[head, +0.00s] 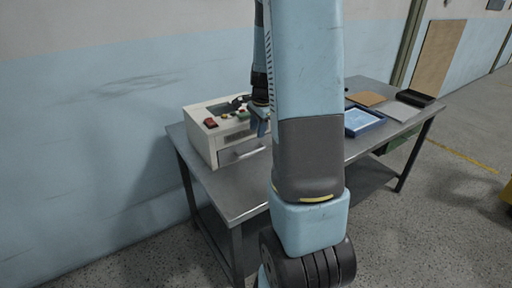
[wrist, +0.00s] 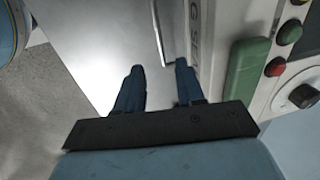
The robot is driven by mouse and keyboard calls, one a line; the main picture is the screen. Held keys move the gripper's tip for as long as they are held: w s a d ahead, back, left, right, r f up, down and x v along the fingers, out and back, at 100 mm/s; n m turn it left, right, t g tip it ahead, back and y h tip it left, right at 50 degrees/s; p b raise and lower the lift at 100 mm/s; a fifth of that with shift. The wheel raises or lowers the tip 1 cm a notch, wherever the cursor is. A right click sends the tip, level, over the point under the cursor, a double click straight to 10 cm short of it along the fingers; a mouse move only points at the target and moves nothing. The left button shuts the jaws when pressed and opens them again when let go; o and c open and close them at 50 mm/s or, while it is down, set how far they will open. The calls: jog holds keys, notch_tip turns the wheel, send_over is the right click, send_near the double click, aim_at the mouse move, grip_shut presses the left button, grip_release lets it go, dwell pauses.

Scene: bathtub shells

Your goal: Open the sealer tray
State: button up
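The sealer is a white box-shaped machine (head: 203,142) at the left end of the metal table. A pale bar handle (head: 246,154) runs along its lower front, where the tray front sits; I cannot tell how far the tray is out. In the wrist view the handle (wrist: 160,32) is a thin bar beside the sealer's front (wrist: 210,35). My gripper (wrist: 159,67) is open, its two dark blue fingers apart, with the handle's end just beyond the gap between the tips. In the head view my gripper (head: 261,127) is by the sealer's front, partly hidden by my arm.
Red, green and other controls sit on the sealer's top. A green block (wrist: 246,70) lies close to the right finger. The metal table (head: 225,188) has bare room in front of the sealer. A blue-framed tray (head: 362,122), boards and a black tray (head: 415,98) lie farther right.

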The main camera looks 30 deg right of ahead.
aim_at(255, 151)
jog(key=f, duration=0.3)
jog(key=w+f, duration=0.1)
jog(key=f, duration=0.5)
jog(key=shift+w+f, duration=0.2)
jog(key=shift+w, duration=0.2)
jog(key=shift+c, duration=0.5)
grip_shut()
